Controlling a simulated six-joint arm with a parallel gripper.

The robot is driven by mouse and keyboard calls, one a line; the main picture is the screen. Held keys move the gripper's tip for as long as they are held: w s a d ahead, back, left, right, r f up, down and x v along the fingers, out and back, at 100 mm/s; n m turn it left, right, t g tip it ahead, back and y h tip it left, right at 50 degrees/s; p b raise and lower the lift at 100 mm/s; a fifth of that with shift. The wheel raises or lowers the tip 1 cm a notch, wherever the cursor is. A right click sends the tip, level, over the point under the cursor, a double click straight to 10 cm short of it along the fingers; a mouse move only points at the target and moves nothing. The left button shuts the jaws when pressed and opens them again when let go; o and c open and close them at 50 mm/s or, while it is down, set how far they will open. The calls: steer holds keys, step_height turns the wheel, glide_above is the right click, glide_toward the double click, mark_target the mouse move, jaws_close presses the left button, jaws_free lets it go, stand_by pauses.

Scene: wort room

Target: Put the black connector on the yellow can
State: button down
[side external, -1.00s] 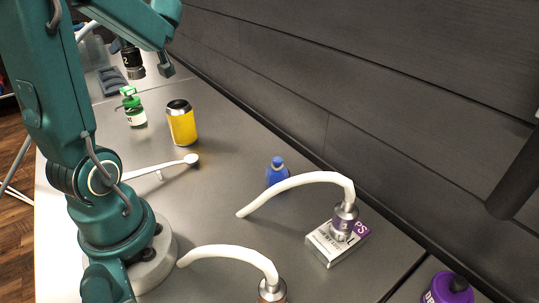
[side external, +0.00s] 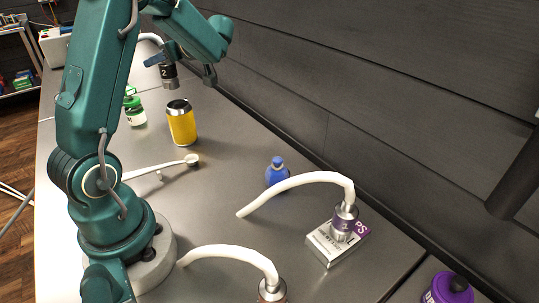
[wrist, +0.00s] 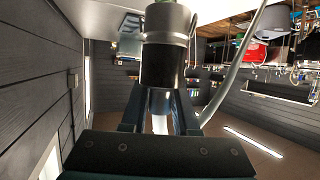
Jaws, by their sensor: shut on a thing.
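The yellow can (side external: 182,126), with a dark top and silver rim, stands upright on the grey bench. The connector hangs above and slightly left of the can's top in the side view, apart from it. In the wrist view the connector (wrist: 165,65) sits between my fingers (wrist: 159,118), with its silver part upward in the picture. The can cannot be made out there.
A green bottle (side external: 135,115) stands left of the can. A white hose (side external: 165,167) lies in front of it. A blue bottle (side external: 277,170) stands to the right. A purple-banded connector (side external: 344,218) with a white hose sits on a silver box (side external: 325,246). A dark wall bounds the bench.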

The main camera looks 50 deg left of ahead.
steer(key=shift+w+f, duration=0.15)
steer(key=shift+f, duration=0.95)
steer(key=shift+w+f, duration=0.15)
steer(key=shift+f, duration=0.9)
steer(key=c, duration=0.7)
jaws_free()
steer(key=shift+f, duration=0.15)
